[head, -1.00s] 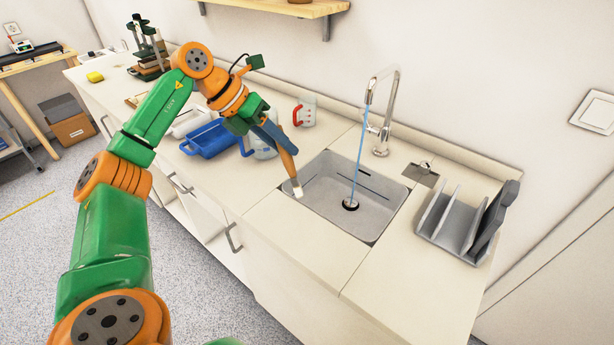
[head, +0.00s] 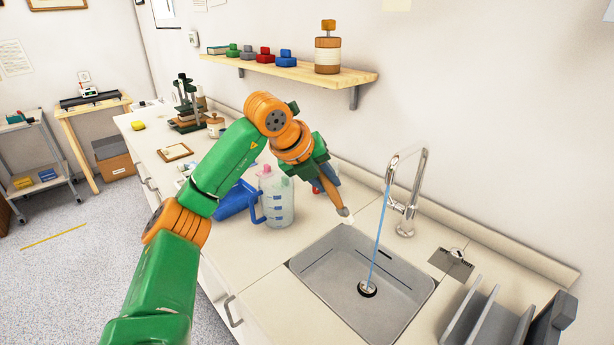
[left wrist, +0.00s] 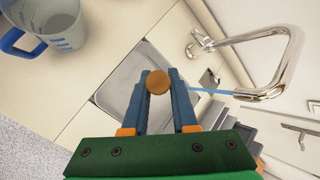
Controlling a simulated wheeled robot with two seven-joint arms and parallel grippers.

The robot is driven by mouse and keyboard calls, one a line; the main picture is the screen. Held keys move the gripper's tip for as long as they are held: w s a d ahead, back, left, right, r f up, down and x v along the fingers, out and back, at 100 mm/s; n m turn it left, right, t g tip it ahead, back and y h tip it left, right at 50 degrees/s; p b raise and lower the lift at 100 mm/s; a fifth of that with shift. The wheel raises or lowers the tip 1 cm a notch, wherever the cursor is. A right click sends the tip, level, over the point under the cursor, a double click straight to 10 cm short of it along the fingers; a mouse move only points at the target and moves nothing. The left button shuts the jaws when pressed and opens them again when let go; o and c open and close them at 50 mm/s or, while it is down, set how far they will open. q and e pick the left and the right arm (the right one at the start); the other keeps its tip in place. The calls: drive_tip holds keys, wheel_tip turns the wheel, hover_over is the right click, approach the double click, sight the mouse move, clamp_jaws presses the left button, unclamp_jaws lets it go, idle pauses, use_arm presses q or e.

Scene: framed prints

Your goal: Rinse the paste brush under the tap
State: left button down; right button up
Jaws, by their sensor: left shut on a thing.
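My left gripper (head: 325,180) is shut on the paste brush (head: 339,203), whose orange-brown handle runs down to a pale tip. The tip shows near the back left corner of the sink (head: 330,285), left of the water and apart from it. In the left wrist view the round end of the brush handle (left wrist: 157,82) sits between the blue fingers (left wrist: 160,100); the bristles are hidden. The chrome tap (head: 411,190) is running, and a blue stream (head: 379,235) falls to the drain (head: 368,289). My right gripper is out of view.
A clear jug with a blue handle (head: 280,203) and a blue tray (head: 233,200) stand left of the sink. A grey rack (head: 490,320) stands at the right. A wooden shelf (head: 300,73) with stamps hangs above. The counter in front of the sink is clear.

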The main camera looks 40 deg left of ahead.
use_arm(q)
drive_tip(key=w+d, duration=0.2)
drive_tip(key=d, duration=0.1)
drive_tip(key=d+p, duration=0.1)
drive_tip(key=shift+w+d+f, duration=0.35)
drive_tip(key=shift+w+f, duration=0.05)
drive_tip(key=shift+w+d+f, duration=0.25)
drive_tip(key=shift+w+d, duration=0.1)
drive_tip(key=shift+d, duration=0.15)
drive_tip(key=shift+s+d, duration=0.3)
drive_tip(key=shift+s, duration=0.25)
